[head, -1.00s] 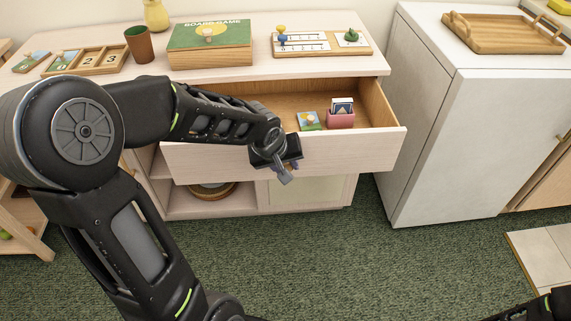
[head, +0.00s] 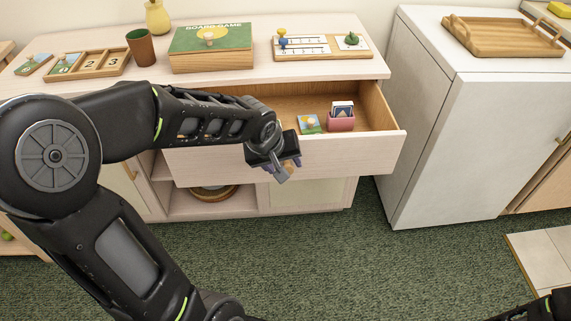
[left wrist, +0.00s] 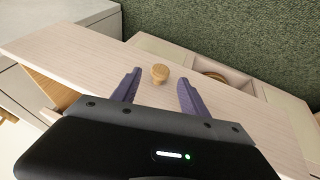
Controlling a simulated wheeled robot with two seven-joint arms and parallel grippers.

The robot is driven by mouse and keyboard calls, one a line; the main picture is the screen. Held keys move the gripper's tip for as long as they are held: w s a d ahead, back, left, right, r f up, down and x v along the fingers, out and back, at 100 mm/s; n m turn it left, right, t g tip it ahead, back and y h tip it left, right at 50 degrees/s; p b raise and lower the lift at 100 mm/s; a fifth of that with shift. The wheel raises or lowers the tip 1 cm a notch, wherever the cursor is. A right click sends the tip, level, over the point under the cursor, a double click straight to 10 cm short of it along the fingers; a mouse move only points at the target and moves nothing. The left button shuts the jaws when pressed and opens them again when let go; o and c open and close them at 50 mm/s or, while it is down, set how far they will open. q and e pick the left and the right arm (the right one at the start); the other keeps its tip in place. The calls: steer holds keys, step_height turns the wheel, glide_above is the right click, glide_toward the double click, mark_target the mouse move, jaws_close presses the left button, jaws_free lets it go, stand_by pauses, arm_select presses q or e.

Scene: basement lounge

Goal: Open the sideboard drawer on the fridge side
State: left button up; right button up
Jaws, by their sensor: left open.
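The sideboard drawer (head: 345,150) on the fridge side is pulled well out, with its inside showing. Its front also shows in the left wrist view (left wrist: 85,55). A round wooden knob (left wrist: 160,73) sits on that front. My left gripper (head: 283,172) is in front of the drawer front. In the left wrist view its fingers (left wrist: 158,92) are open on either side of the knob, with a gap to it on both sides. In the head view the knob is hidden by the gripper. My right gripper cannot be made out.
A board game box (head: 212,60) and a counting board (head: 325,53) lie on the sideboard top. The white fridge (head: 450,150) stands right of the drawer. The carpet in front is clear.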

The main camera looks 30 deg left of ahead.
arm_select(q)
steer(key=v, duration=0.4)
steer(key=shift+d+p, duration=0.1)
steer(key=shift+p, duration=0.2)
